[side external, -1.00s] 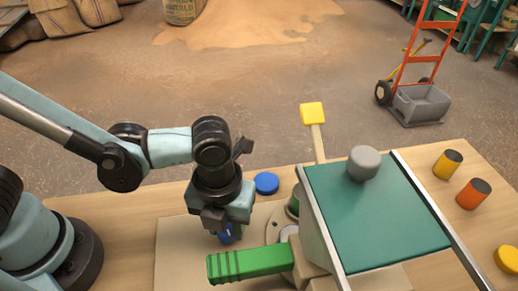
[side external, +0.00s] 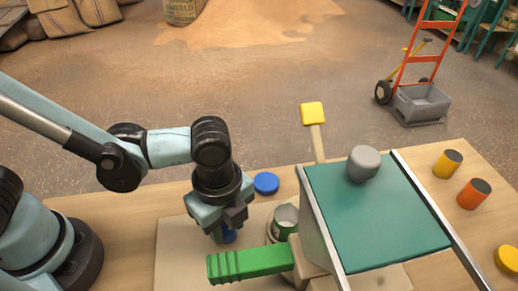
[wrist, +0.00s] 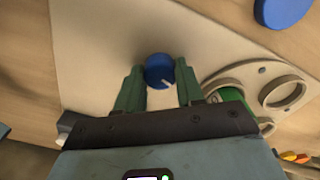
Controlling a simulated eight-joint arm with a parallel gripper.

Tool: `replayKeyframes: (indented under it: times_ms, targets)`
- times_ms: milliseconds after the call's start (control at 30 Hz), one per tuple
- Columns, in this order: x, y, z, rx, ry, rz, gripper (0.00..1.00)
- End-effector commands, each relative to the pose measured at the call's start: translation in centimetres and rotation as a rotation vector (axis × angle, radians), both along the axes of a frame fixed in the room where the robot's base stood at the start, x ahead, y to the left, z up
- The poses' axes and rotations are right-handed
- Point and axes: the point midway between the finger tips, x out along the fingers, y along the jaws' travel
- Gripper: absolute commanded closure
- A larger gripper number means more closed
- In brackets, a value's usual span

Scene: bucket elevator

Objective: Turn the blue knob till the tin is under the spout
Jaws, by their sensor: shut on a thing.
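My gripper (wrist: 159,78) points down with its two fingers on either side of the blue knob (wrist: 158,68), shut on it. The knob's top has a pale pointer line. In the side external view my gripper (side external: 224,232) mostly covers the knob (side external: 230,236). To the right, the green tin (side external: 286,219), open at the top, stands on a beige turntable (wrist: 217,76) with round holes. The tin also shows in the wrist view (wrist: 236,97), partly cut off by my gripper. The spout cannot be made out; the area under the hopper is hidden.
A ribbed green handle (side external: 250,263) juts out in front. A blue disc (side external: 266,183) lies behind my gripper. Yellow (side external: 447,163) and orange (side external: 473,193) cans stand far right.

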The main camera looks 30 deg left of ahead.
Motion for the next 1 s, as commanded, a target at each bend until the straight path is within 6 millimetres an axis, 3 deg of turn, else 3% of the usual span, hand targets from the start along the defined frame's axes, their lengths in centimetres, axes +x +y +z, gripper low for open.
replayKeyframes:
  times_ms: [1000]
  targets:
    - [-0.11, -0.08, 0.02, -0.001, 0.001, 0.964, 0.93]
